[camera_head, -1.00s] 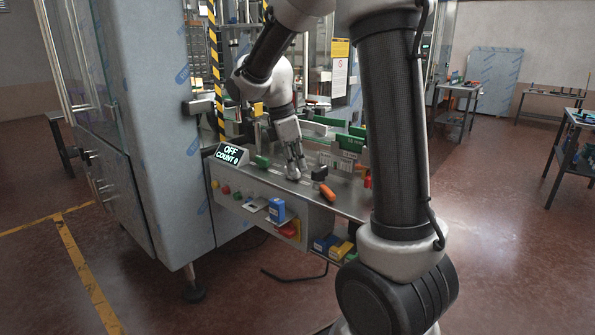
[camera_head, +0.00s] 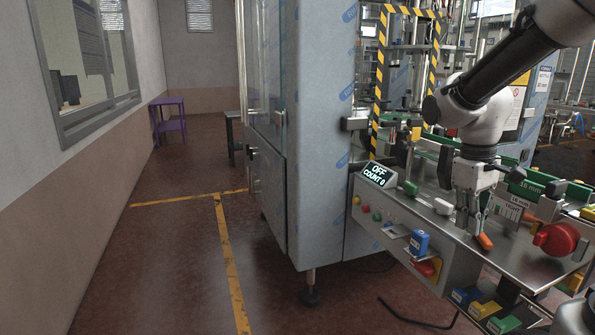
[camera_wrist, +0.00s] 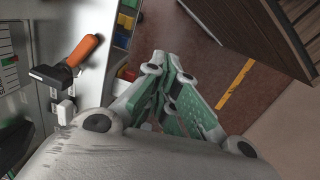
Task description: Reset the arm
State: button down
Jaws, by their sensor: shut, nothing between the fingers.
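My gripper (camera_head: 473,230) hangs pointing down over the steel worktop of the machine, in the right part of the head view. In the wrist view, its fingers with green inner pads (camera_wrist: 163,66) meet at the tips, with nothing held between them. An orange-handled tool (camera_head: 484,241) lies on the worktop just beside the fingertips in the head view. In the wrist view the orange handle (camera_wrist: 82,50) is to the left, apart from the fingers. I cannot tell the exact height of the fingertips above the worktop.
A display (camera_head: 376,174) reads OFF, COUNT 0. A red round knob (camera_head: 556,239) and green guide rails (camera_head: 535,188) stand near the gripper. A blue box (camera_head: 419,242) sits on the front panel. Open floor (camera_head: 160,270) with yellow lines lies left.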

jog(key=s+r+m+t+y, duration=0.1)
jog(key=s+r+m+t, duration=0.3)
jog(key=s, duration=0.8)
jog(key=shift+s+r+m+t, duration=0.3)
jog(key=shift+s+r, duration=0.05)
jog(key=shift+r, duration=0.55)
